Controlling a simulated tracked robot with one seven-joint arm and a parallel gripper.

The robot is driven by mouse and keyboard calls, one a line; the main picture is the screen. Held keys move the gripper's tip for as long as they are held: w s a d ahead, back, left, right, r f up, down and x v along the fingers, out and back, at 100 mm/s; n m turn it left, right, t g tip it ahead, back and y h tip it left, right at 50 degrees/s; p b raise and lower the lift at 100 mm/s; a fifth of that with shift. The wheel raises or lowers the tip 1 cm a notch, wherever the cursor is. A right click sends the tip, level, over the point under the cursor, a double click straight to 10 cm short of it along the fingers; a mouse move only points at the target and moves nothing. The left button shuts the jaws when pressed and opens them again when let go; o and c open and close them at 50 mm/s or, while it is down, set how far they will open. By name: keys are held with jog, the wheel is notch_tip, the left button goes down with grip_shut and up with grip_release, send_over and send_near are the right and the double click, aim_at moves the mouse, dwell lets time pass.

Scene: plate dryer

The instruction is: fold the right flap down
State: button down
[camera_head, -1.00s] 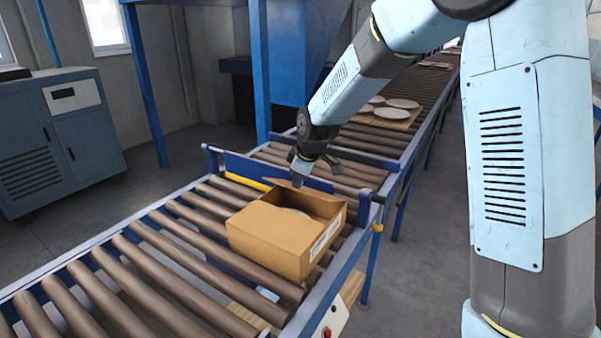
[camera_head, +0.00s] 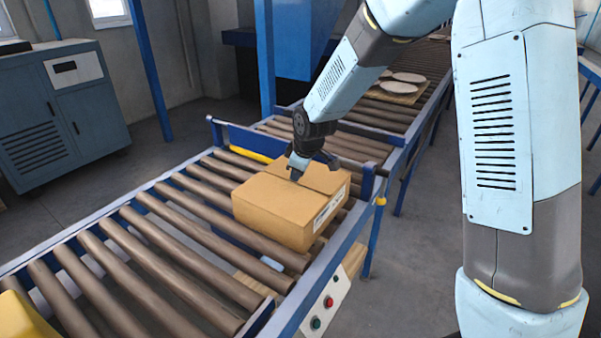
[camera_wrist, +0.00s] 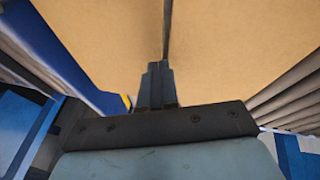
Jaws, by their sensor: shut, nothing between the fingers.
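A brown cardboard box (camera_head: 272,215) stands on the roller conveyor. Both of its top flaps now lie across the opening, and the inside is hidden. My gripper (camera_head: 295,177) is shut and empty, pointing down at the top of the box near the seam. In the wrist view my gripper (camera_wrist: 157,70) shows its closed fingers over the cardboard flaps (camera_wrist: 100,40), with a thin dark gap running between the two flaps. I cannot tell whether the fingertips touch the cardboard.
The roller conveyor (camera_head: 150,235) runs on to the lower left with free rollers. A blue crossbar (camera_head: 240,137) stands behind the box. White plates (camera_head: 404,77) lie on a board further back. A yellow object (camera_head: 20,318) shows at lower left.

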dwell(0.4)
jog(key=shift+w+d+f, duration=0.1)
jog(key=shift+w+d, duration=0.25)
jog(key=shift+w, duration=0.35)
jog(key=shift+r, duration=0.3)
notch_tip(320, 180, up, 4)
jog(key=shift+s+f, duration=0.1)
jog(key=shift+f, duration=0.05)
jog(key=s+r, duration=0.5)
jog(key=s, duration=0.4)
jog(key=s+d+r+m+t+h, duration=0.1)
jog(key=s+d+r+m, duration=0.35)
jog(key=d, duration=0.45)
jog(key=s+d+r+m+h, duration=0.1)
jog(key=s+d+r+m, duration=0.2)
jog(key=d+r, duration=0.4)
jog(key=s+d+r+m, duration=0.2)
jog(key=s+d+m, duration=0.5)
jog(key=s+d, duration=0.6)
jog(key=shift+s+d+m+t+h, duration=0.35)
jog(key=shift+s+d+t+h, duration=0.05)
jog(key=shift+s, duration=0.05)
jog(key=shift+r, duration=0.1)
